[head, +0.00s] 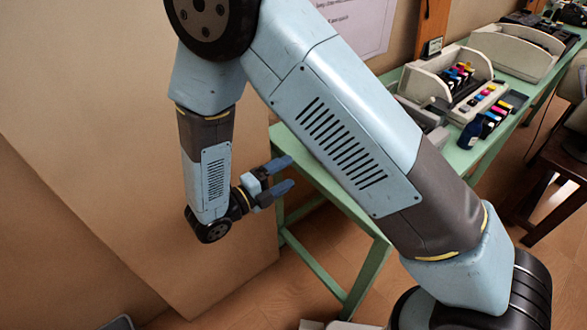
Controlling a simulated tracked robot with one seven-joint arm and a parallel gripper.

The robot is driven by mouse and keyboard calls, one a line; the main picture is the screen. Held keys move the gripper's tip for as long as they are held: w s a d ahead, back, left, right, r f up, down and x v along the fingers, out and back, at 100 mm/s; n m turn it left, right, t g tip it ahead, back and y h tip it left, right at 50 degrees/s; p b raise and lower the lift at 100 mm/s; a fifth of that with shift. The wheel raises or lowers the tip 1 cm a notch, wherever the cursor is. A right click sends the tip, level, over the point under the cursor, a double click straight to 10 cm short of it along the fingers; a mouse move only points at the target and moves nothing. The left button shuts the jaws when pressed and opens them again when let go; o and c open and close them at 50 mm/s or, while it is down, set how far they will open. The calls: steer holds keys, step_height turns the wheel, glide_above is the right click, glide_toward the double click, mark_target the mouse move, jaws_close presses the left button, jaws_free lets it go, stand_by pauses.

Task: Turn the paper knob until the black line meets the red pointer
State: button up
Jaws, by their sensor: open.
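My gripper (291,173) is at the middle of the head view, with its two blue-grey fingers apart and pointing right. Nothing shows between them. It is by the left end of the green table, and I cannot tell the distance. I cannot make out the paper knob, its black line or the red pointer. My arm covers part of the table and whatever may stand there.
The green table (342,196) runs to the upper right. A dark wooden stool (556,160) stands at right. A large tan panel (90,130) is at left.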

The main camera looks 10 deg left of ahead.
steer(key=shift+s+a, duration=0.15)
steer(key=w+d+m, duration=0.3)
steer(key=m, duration=0.2)
steer(key=w+d+m, duration=0.2)
steer(key=w+m, duration=0.1)
steer(key=m, duration=0.3)
steer(key=w+d+m, duration=0.3)
steer(key=w+m, duration=0.1)
steer(key=m, duration=0.2)
steer(key=shift+d+r, duration=0.15)
steer(key=shift+d, duration=0.2)
stand_by(0.6)
